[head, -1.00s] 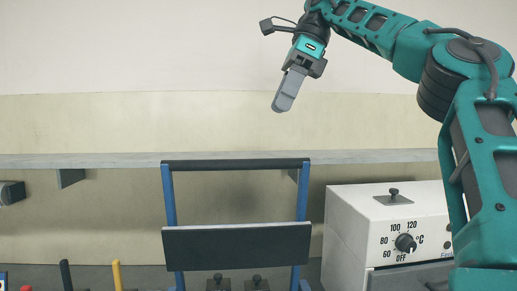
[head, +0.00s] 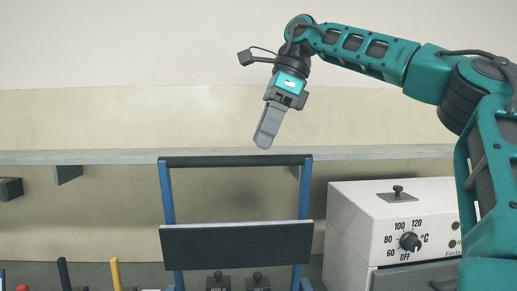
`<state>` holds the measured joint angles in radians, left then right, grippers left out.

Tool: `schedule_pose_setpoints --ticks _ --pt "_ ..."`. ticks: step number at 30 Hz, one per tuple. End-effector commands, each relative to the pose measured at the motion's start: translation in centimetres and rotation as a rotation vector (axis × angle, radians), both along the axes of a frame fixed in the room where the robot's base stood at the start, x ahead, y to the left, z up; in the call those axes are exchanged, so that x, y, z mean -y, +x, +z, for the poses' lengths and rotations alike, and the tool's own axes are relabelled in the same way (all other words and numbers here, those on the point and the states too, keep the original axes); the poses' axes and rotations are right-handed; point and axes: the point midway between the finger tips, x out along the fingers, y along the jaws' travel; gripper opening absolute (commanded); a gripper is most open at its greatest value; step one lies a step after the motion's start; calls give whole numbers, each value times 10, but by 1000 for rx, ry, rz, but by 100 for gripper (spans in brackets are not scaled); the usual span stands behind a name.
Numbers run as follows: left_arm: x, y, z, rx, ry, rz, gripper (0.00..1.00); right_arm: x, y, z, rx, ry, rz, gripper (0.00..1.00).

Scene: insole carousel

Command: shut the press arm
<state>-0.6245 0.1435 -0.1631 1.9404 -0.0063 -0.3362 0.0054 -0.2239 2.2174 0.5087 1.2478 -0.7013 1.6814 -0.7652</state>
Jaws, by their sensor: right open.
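The press arm appears to be the blue frame (head: 168,197) with a black bar (head: 232,161) across its top and a dark plate (head: 236,244) across its middle. It stands upright, raised, in the lower middle of the head view. Its lower end is out of frame. My right gripper (head: 266,127) is open and empty, pointing down. In the picture it hangs just above the right part of the top bar, apart from it. I cannot tell the distance in depth. My left gripper is not in view.
A white oven (head: 352,226) with a temperature dial (head: 410,242) stands at the right. A grey shelf (head: 110,157) runs along the wall behind. Two black knobbed blocks (head: 218,283) sit below the plate. A black handle (head: 64,274) and a yellow handle (head: 116,273) stand at lower left.

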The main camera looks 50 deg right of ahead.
Motion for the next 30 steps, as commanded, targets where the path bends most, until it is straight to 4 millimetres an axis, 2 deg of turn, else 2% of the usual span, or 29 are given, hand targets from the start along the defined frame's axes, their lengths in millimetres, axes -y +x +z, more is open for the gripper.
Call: schedule_pose_setpoints --ticks 3,6,18,30 --pt "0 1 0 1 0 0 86 -5 4 -17 -3 1 1 48" --pt "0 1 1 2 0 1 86 -8 6 -26 -1 1 1 48" --pt "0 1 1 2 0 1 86 -10 8 -32 0 1 -1 47" --pt "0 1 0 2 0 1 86 -10 8 -31 0 0 -1 9"
